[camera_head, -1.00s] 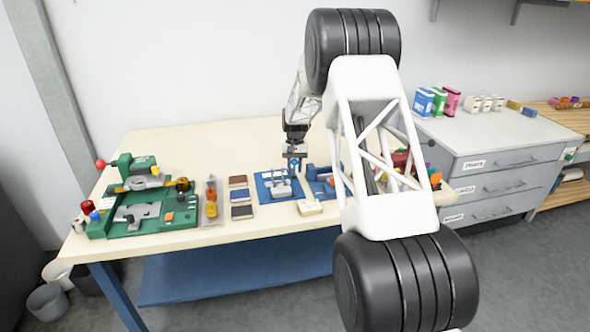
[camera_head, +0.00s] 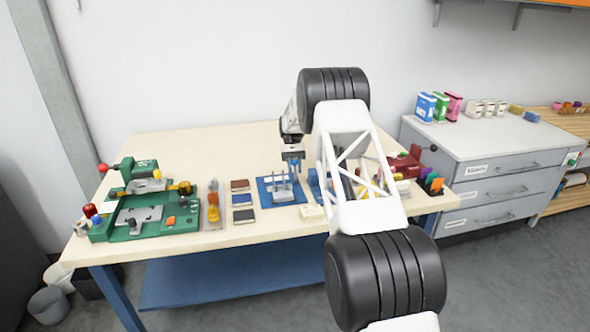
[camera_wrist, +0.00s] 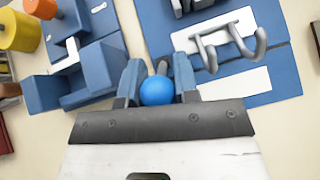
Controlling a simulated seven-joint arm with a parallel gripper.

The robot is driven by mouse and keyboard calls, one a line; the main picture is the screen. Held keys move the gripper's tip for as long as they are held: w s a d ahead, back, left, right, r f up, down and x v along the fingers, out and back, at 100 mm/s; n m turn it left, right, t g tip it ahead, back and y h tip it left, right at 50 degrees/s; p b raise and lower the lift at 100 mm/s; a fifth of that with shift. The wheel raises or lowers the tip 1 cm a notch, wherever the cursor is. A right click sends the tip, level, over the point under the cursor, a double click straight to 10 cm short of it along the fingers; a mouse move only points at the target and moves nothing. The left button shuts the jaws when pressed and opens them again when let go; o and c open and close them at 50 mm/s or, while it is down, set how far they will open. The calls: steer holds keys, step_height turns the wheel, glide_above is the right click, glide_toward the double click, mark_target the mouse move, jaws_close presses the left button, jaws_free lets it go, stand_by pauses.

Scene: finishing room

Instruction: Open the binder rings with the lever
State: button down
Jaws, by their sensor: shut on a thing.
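The open blue binder (camera_head: 268,196) lies near the middle of the table, and its cover (camera_wrist: 272,78) also shows in the wrist view. Grey hook-shaped rings (camera_wrist: 259,46) rise from its pale plate; they look like curved prongs with free ends, but I cannot tell how wide they are apart. The lever's round blue knob (camera_wrist: 157,91) sits between the fingers of my gripper (camera_wrist: 158,82). My gripper is shut on it, beside the rings. The rest of the lever is mostly hidden. In the head view my gripper (camera_head: 292,166) is small, over the binder.
A blue block-shaped fixture (camera_wrist: 85,72) stands close left of my gripper in the wrist view. Three small booklets (camera_head: 242,200) and a green machine base (camera_head: 150,215) lie left of the binder. My arm hides part of the table's right side.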

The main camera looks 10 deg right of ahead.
stand_by(0.4)
steer(key=c, duration=1)
jaws_free()
steer(key=shift+o, duration=0.2)
steer(key=shift+w, duration=0.1)
steer(key=v, duration=0.7)
steer(key=shift+w+r, duration=0.2)
steer(key=shift+w, duration=0.05)
